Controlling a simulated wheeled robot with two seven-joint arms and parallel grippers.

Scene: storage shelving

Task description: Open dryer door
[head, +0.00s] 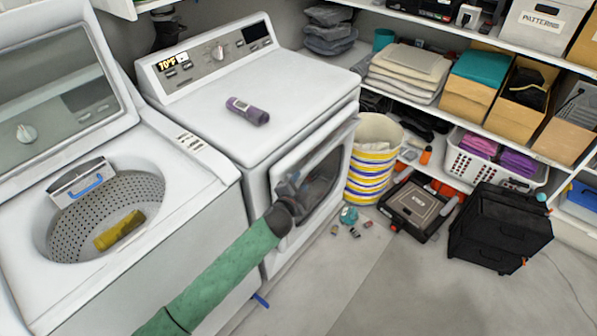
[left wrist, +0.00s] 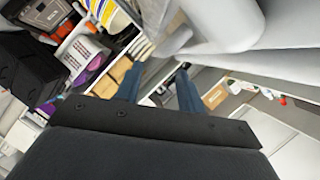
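The white dryer (head: 290,125) stands in the middle of the head view, its front facing lower right. Its door (head: 339,141), a white frame around a dark window, appears to stand a little out from the front; the exact gap is hard to tell. My left gripper (head: 292,186) is at the near side of the door, partly blending with the dark window. In the left wrist view its two blue fingers (left wrist: 158,80) are apart with nothing seen between them. A large white surface beside them is probably the dryer. Contact with the door cannot be told. My right gripper is not in view.
An open top-loading washer (head: 200,210) stands left of the dryer. A purple bottle (head: 248,111) lies on the dryer top. A striped basket (head: 374,165), black toolbox (head: 416,208) and black case (head: 498,228) stand to the right. Small items lie on the otherwise clear floor (head: 350,285) ahead.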

